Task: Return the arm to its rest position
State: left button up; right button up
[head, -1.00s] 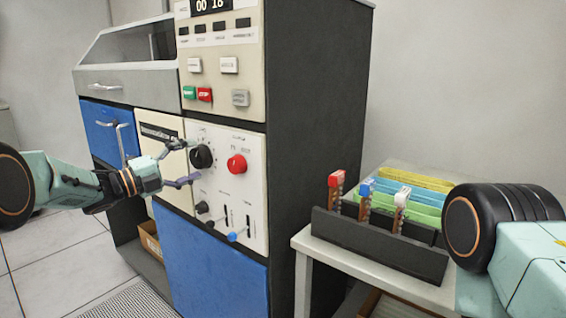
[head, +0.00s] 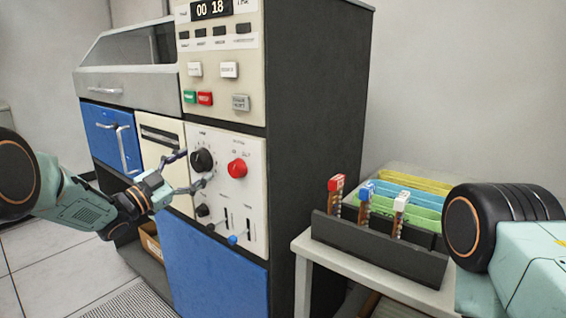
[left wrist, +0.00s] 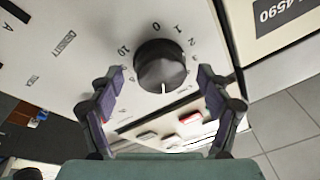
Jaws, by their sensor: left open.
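My left gripper (head: 184,173) is open in front of the machine's control panel (head: 252,200), near its black dial knob (head: 202,160). In the left wrist view the two fingers of the left gripper (left wrist: 162,105) are spread, with the black knob (left wrist: 162,66) beyond and between them. The fingers look apart from the knob, and nothing is held. The knob has a white pointer line and printed numbers around it. My right arm (head: 500,235) shows at the right edge of the head view; its gripper is out of view.
A small table (head: 300,244) at right bears a dark rack (head: 375,247) with red, blue and white-topped items and coloured cards (head: 405,190) behind. Floor at lower left is clear.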

pick_arm(q)
jog(key=shift+s+n+t+y, duration=0.1)
jog(key=shift+n+t+y, duration=0.2)
jog(key=shift+n, duration=0.9)
